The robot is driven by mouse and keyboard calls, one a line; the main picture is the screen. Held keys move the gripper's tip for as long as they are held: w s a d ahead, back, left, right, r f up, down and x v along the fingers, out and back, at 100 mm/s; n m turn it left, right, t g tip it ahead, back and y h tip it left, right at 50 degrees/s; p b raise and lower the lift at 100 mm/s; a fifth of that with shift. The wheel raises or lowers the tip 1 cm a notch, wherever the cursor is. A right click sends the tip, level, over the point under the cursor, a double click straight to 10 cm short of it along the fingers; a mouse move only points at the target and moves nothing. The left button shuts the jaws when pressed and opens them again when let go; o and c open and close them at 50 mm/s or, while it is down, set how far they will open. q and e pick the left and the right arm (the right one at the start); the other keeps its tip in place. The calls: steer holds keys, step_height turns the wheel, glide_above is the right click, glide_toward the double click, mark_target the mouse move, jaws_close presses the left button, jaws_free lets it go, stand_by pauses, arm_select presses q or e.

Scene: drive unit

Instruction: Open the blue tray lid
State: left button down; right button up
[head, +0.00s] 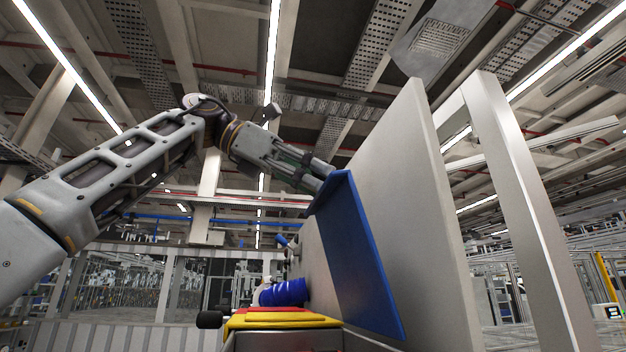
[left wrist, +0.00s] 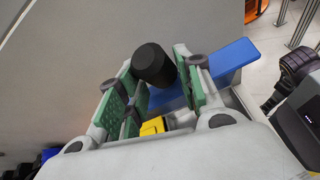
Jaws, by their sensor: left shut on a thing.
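The blue tray lid (head: 358,260) stands steeply raised in the head view, close beside a large light-grey panel. My left gripper (head: 322,180) is at the lid's upper edge and is shut on it. In the left wrist view, the green-padded fingers of my left gripper (left wrist: 158,92) show with the blue lid (left wrist: 232,58) passing behind them. A black cylinder (left wrist: 153,64) shows between the fingers there; I cannot tell whether they touch it. The exact contact on the lid is partly hidden. My right gripper is not in view.
The tall grey panel (head: 415,210) stands right of the lid, with a pale frame post (head: 520,200) beyond. Below are a yellow and red part (head: 280,320), a blue cylinder (head: 285,293) and a black knob (head: 209,320). Open air lies left of the lid.

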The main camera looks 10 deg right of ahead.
arm_select(q)
steer(key=shift+s+a+r, duration=0.1)
steer(key=shift+a+r, duration=0.05)
steer(key=shift+r, duration=0.3)
steer(key=c, duration=1.1)
jaws_free()
steer(key=shift+s+a+f, duration=0.1)
steer(key=shift+s+a, duration=0.05)
steer(key=shift+s, duration=0.05)
steer(key=shift+w+f, duration=0.1)
steer(key=shift+w, duration=0.1)
steer(key=s+a+r, duration=0.1)
steer(key=a+r, duration=0.1)
steer(key=a, duration=1.4)
steer(key=shift+a, duration=0.3)
